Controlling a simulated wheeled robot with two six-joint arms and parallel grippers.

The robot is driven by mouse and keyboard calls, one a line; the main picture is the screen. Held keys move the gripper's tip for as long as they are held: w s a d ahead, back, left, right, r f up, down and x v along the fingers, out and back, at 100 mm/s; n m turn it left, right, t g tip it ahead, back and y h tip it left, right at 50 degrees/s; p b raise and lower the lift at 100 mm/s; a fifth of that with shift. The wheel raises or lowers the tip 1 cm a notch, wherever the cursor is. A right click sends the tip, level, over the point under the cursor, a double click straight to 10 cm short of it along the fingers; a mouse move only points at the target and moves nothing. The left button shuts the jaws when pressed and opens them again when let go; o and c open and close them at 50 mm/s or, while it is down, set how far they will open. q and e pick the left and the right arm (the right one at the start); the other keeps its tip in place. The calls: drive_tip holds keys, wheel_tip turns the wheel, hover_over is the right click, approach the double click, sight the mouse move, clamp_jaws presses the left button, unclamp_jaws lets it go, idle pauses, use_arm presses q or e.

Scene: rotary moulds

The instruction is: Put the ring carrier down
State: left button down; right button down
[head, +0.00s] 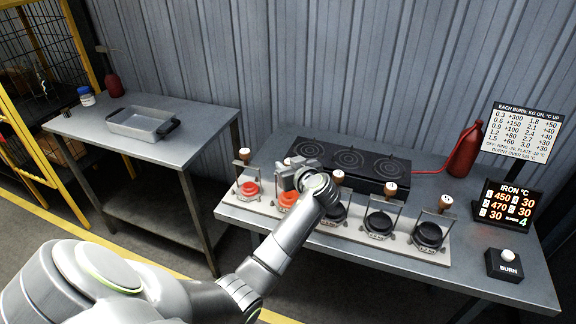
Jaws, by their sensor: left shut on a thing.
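A row of ring carriers with upright wire handles and brown-and-white knobs stands on a light base along the table's front. The leftmost carrier (249,189) and the second one (288,199) show orange-red rings. The third (335,213), fourth (379,223) and fifth (428,234) hold dark round pieces. My left gripper (287,177) is over the second carrier and shut, apparently on its handle; gripper and wrist hide the knob. I cannot tell whether that carrier touches the base. My right gripper is not in view.
A red gas bottle (465,153), an iron display (505,205) and a burn button (508,263) are at the right. A metal tray (141,123) sits on the left table (190,125).

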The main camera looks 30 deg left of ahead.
use_arm(q)
drive_tip(key=c, duration=1.1)
unclamp_jaws()
drive_tip(key=shift+r+p, duration=0.2)
drive_tip(key=shift+p, duration=0.1)
drive_tip(key=shift+b+v, duration=1.65)
drive_tip(key=shift+v, duration=4.35)
